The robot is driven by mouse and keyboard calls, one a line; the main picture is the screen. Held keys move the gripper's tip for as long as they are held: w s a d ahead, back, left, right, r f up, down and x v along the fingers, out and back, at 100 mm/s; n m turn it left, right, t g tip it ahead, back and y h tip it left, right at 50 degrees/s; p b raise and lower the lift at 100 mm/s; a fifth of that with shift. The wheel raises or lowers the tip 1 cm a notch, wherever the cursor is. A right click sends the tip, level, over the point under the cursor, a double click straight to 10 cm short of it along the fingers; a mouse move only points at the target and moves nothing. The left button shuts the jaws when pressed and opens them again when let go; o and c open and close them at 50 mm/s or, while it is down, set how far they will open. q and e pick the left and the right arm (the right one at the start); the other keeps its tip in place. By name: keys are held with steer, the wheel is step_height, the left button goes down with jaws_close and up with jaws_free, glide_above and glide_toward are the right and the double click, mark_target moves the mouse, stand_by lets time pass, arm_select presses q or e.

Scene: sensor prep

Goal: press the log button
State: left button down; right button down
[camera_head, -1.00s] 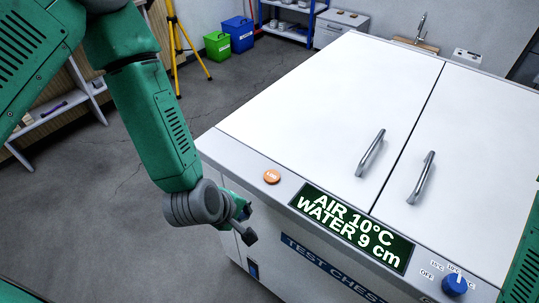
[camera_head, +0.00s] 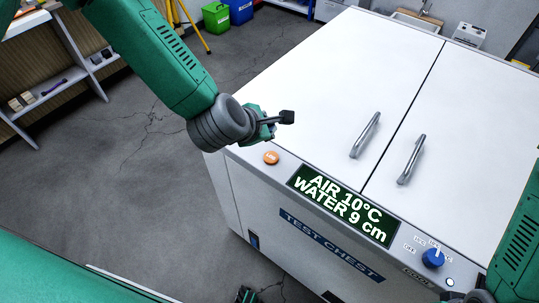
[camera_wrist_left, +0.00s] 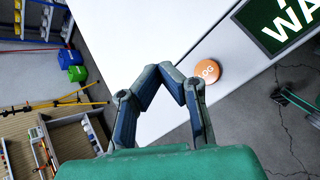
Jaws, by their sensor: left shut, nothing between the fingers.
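The orange log button (camera_head: 271,158) is a round disc on the front-left top edge of the white test chest (camera_head: 300,85). My left gripper (camera_head: 288,117) is shut and empty, above the chest top, behind and slightly right of the button in the head view. In the left wrist view, the button (camera_wrist_left: 207,71), lettered "OG" where visible, lies just right of the shut fingertips (camera_wrist_left: 172,76); one finger overlaps its left edge. Gripper and button look apart. Part of my right arm shows at the lower right; its gripper is out of view.
A display (camera_head: 343,205) reads AIR 10°C, WATER 9 cm. A blue knob (camera_head: 433,258) sits to its right. Two bar handles (camera_head: 365,136) (camera_head: 411,159) stand up from the chest lids. A shelf (camera_head: 60,80) stands at the left; the floor between is clear.

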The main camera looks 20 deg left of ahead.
mark_target(270, 157)
arm_select(q)
steer(key=f+b, duration=0.4)
steer(key=f, duration=0.1)
steer(key=f+b, duration=0.1)
steer(key=f, duration=0.1)
steer(key=shift+d+f+b, duration=0.3)
steer(key=shift+d+b, duration=0.1)
steer(key=shift+a+f+b, duration=0.15)
steer(key=shift+f+b, duration=0.15)
steer(key=shift+f, duration=0.1)
steer(key=shift+a, duration=0.1)
steer(key=shift+d, duration=0.25)
steer(key=shift+a, duration=0.15)
steer(key=shift+f, duration=0.35)
